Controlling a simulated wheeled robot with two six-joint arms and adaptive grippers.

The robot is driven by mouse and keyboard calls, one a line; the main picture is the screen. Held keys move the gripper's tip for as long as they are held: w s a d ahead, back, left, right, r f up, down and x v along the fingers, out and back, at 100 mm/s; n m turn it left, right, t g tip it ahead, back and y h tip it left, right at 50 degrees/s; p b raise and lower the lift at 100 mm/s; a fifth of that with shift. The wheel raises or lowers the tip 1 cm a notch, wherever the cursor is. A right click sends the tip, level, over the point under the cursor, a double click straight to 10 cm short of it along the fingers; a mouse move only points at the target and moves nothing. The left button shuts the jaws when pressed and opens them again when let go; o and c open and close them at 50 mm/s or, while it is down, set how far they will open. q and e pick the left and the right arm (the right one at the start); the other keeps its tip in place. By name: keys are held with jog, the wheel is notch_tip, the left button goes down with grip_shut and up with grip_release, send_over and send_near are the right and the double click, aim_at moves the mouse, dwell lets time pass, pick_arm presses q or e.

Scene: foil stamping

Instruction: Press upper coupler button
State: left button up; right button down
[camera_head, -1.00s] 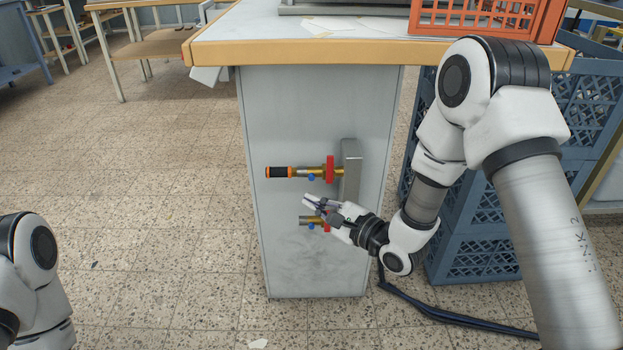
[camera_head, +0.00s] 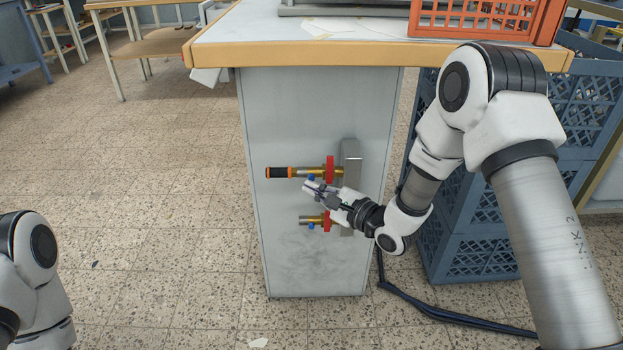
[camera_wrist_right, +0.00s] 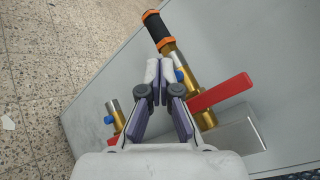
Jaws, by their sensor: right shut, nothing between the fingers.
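The upper coupler (camera_head: 300,172) is brass with a red lever (camera_head: 330,170) and a black plug with orange rings (camera_head: 279,172). Its small blue button (camera_head: 311,177) is on the underside. My right gripper (camera_head: 308,187) is shut and empty, its fingertips just below this button. In the right wrist view, the shut fingertips (camera_wrist_right: 159,68) are just left of the blue button (camera_wrist_right: 179,75); I cannot tell whether they touch it. The lower coupler (camera_head: 312,219), with its own blue button (camera_head: 311,226), is below the gripper. My left gripper is out of view.
Both couplers project from a grey metal bracket (camera_head: 350,160) on the grey cabinet side (camera_head: 300,110). The table top (camera_head: 340,45) overhangs above. Blue crates (camera_head: 475,245) stand to the right, and a dark hose (camera_head: 430,308) lies on the floor. Floor to the left is clear.

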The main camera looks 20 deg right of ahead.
jog(key=shift+w, duration=0.1)
dwell(0.7)
jog(key=shift+w+d+p, duration=0.1)
jog(key=shift+w+p, duration=0.2)
jog(key=shift+w+d, duration=0.1)
jog(key=shift+w, duration=0.35)
dwell(1.5)
jog(key=shift+s, duration=0.1)
jog(key=shift+s+a+p, duration=0.25)
jog(key=shift+s+p, duration=0.2)
jog(key=shift+s, duration=0.3)
